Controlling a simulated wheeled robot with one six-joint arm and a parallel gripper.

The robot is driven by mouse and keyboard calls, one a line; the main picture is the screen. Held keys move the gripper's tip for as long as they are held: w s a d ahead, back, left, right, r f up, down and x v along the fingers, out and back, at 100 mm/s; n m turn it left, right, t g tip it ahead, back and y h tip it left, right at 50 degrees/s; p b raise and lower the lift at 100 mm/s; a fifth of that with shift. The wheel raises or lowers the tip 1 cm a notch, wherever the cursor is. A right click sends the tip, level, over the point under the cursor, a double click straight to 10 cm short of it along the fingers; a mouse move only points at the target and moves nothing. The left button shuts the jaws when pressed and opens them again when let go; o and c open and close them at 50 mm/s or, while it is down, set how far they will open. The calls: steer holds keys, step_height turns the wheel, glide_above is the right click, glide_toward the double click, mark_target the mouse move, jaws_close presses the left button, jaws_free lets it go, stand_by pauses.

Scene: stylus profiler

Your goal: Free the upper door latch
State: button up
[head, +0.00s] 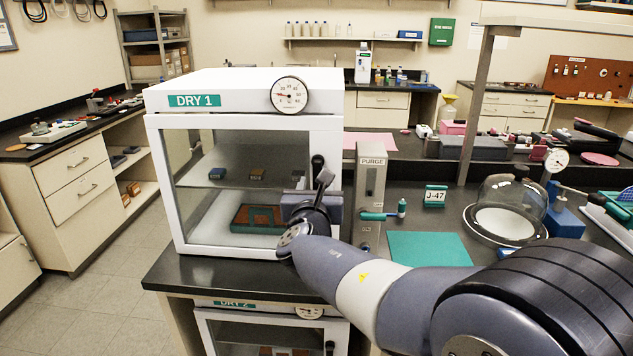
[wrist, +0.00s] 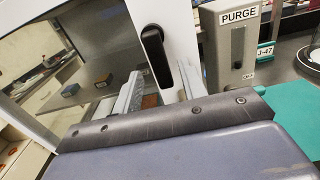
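The upper door latch is a black handle (head: 317,164) on the right frame of the white DRY 1 cabinet's glass door (head: 240,165). In the wrist view the latch (wrist: 157,56) hangs nearly upright, tilted slightly, its top end wider. The door looks closed. My gripper (head: 312,196) is in front of the door's right edge, just below the latch, and partly covers that edge. In the wrist view my gripper's two grey fingers (wrist: 160,85) stand apart with the latch's lower end seen between them. I see no clear contact, and the gap in depth is hard to tell.
Right of the cabinet stands a grey PURGE panel (head: 370,190) with a teal-handled valve, close to my gripper. A teal mat (head: 428,249) and a glass bell jar (head: 512,207) are farther right. The DRY 2 cabinet (head: 270,330) is below. Floor at left is clear.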

steer(key=shift+w, duration=0.7)
steer(key=shift+c, duration=0.3)
jaws_close()
